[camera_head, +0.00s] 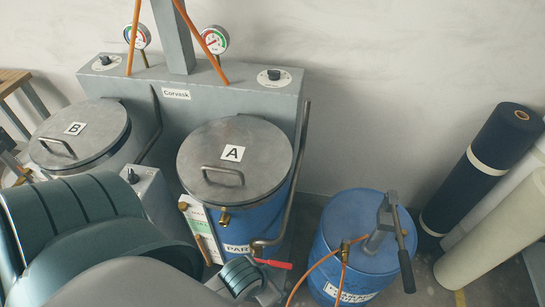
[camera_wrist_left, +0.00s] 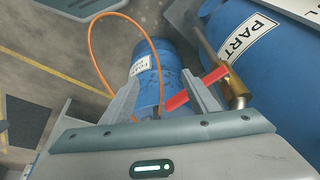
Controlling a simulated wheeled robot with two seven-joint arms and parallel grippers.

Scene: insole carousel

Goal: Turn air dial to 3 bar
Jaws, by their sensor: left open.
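Two dials sit on the grey Corvask panel (camera_head: 230,95): a left dial (camera_head: 105,61) and a right dial (camera_head: 273,76). Two round gauges, left (camera_head: 138,37) and right (camera_head: 215,40), stand above the panel; their readings are too small to tell. My left arm comes in from the lower left, well below the dials. In the left wrist view my left gripper (camera_wrist_left: 163,88) is open, with a red lever (camera_wrist_left: 196,88) on a brass valve (camera_wrist_left: 234,88) near its right finger. I cannot tell whether they touch. The red lever also shows in the head view (camera_head: 274,264). My right gripper is not in view.
Lidded tanks A (camera_head: 265,140) and B (camera_head: 100,115) stand in front of the panel. A blue drum (camera_head: 350,225) with a hand pump and orange hose stands at right. Rolls (camera_head: 490,150) lean on the wall. A small grey box (camera_head: 150,195) stands between the tanks.

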